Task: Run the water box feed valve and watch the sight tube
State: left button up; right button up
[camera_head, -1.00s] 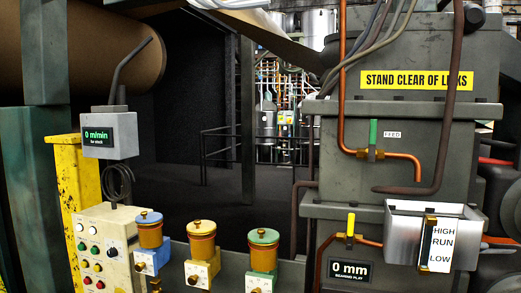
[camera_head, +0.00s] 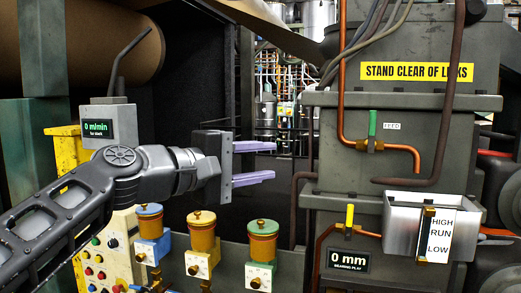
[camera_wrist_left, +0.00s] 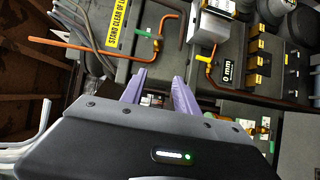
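The feed valve has a green handle (camera_head: 372,122), upright on a copper pipe (camera_head: 343,90) beside the FEED label (camera_head: 391,126). The metal water box (camera_head: 402,228) sits lower right, with the sight tube (camera_head: 426,232) on its front beside a HIGH, RUN, LOW card (camera_head: 440,237). The water level is too small to read. My left gripper (camera_head: 273,162) is open and empty, its purple fingers pointing right, left of the valve and apart from it. In the left wrist view, the fingers (camera_wrist_left: 163,80) are spread, with the green handle (camera_wrist_left: 142,33) beyond them. My right gripper is not in view.
A yellow-handled valve (camera_head: 350,216) stands above a 0 mm bearing play display (camera_head: 349,261). A control box (camera_head: 105,255) and several lubricator cups (camera_head: 202,235) stand below my left arm. A dark pipe (camera_head: 451,110) runs right of the feed valve. Open space lies left of the machine.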

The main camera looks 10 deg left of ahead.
pick_arm(q)
jog(key=shift+m+h, duration=0.3)
jog(key=shift+h, duration=0.1)
jog(key=s+r, duration=0.2)
jog(key=r, duration=0.1)
jog(key=s+r, duration=0.1)
jog(key=shift+d+r, duration=0.15)
jog(key=shift+d, duration=0.15)
